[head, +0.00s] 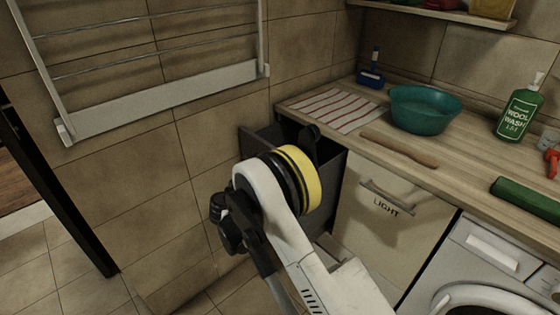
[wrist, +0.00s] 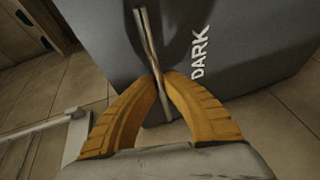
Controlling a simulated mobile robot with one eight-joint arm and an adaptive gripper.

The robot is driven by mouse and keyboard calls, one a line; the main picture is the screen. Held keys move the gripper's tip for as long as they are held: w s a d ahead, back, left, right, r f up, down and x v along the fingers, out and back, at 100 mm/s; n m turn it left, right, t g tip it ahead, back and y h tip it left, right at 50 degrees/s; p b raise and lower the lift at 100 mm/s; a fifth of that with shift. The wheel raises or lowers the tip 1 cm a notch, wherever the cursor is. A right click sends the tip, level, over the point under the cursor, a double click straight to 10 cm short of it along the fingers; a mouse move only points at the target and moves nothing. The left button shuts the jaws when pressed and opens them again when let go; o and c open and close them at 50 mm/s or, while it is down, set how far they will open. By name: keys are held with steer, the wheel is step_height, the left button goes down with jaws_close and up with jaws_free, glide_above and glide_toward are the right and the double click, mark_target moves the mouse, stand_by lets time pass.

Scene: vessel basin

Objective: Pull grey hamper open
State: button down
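The grey hamper (head: 328,182) stands out from under the left end of the counter in the head view, its dark inside partly showing from above. My arm's wrist covers much of its front. In the wrist view the grey front (wrist: 240,75) carries the word DARK and a slim metal bar handle (wrist: 147,38). My gripper (wrist: 160,78) has its two orange fingers closed in on the bar from both sides, with the tips at the handle. The fingertips are hidden behind my wrist in the head view.
A pale hamper front marked LIGHT (head: 385,212) is shut to the right, beside a washing machine (head: 480,262). The counter holds a teal basin (head: 425,112), a striped cloth (head: 332,110) and a green bottle (head: 520,110). A drying rack (head: 160,92) hangs on the left wall; tiled floor (head: 75,270) lies below.

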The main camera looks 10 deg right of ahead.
steer(key=s+a, duration=0.7)
steer(key=a, duration=0.4)
steer(key=shift+s, duration=0.4)
steer(key=c, duration=1.5)
jaws_free()
steer(key=v, duration=1.2)
steer(key=shift+r, duration=0.1)
